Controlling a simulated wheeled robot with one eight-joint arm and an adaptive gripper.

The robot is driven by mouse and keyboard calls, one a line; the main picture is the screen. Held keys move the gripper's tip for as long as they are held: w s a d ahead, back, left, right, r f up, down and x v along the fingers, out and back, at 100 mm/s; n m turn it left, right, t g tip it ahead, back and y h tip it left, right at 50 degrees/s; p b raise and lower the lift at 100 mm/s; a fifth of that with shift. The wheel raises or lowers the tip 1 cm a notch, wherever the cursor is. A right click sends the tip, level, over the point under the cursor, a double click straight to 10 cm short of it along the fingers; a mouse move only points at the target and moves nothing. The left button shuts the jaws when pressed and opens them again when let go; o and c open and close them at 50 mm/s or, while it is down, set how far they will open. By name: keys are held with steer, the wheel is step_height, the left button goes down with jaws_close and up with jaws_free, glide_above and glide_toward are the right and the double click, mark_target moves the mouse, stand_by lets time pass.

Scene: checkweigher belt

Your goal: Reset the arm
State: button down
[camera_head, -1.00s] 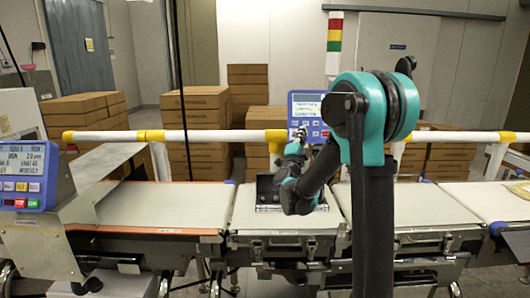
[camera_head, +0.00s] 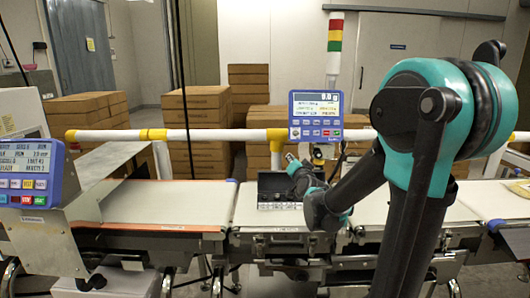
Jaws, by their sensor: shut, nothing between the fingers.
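My arm reaches in from the right, its teal and black links bent over the weighing belt. My gripper (camera_head: 291,157) is small in the picture, past the bent forearm. It is shut with nothing in it, in front of the white and yellow rail and below the blue display panel. It is apart from the belt surface as far as I can see. My forearm hides part of the weighing section and of the rail.
The blue display panel (camera_head: 316,115) stands behind the middle belt (camera_head: 251,207). A white and yellow rail (camera_head: 205,135) runs behind the belts. The left belt (camera_head: 165,203) is clear. Another control panel (camera_head: 36,173) is at left. Cardboard boxes (camera_head: 197,110) are stacked behind.

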steer(key=s+d+f+n+g, duration=0.1)
steer(key=s+f+g, duration=0.1)
steer(key=s+f, duration=0.3)
steer(key=s+d+f+n+g, duration=0.1)
steer(key=s+f+n+g, duration=0.1)
steer(key=s+f, duration=0.3)
steer(key=s+d+f+n+g, duration=0.1)
steer(key=s+f+n+g, duration=0.1)
steer(key=s+f+g, duration=0.2)
steer(key=shift+s+d+f, duration=0.15)
steer(key=shift+s+f, duration=0.85)
steer(key=shift+s, duration=0.15)
steer(key=s+d+f+g+h, duration=0.1)
steer(key=s+d+f+g, duration=0.1)
steer(key=s, duration=0.3)
steer(key=s+d+f+g+h, duration=0.1)
steer(key=s+d+f, duration=0.1)
steer(key=s+f, duration=0.2)
steer(key=s+d+f+n+g, duration=0.1)
steer(key=s+d+f+g, duration=0.1)
steer(key=s, duration=0.5)
steer(key=shift+s+f+g+h, duration=0.3)
steer(key=shift+f+h, duration=0.1)
steer(key=shift+f, duration=0.4)
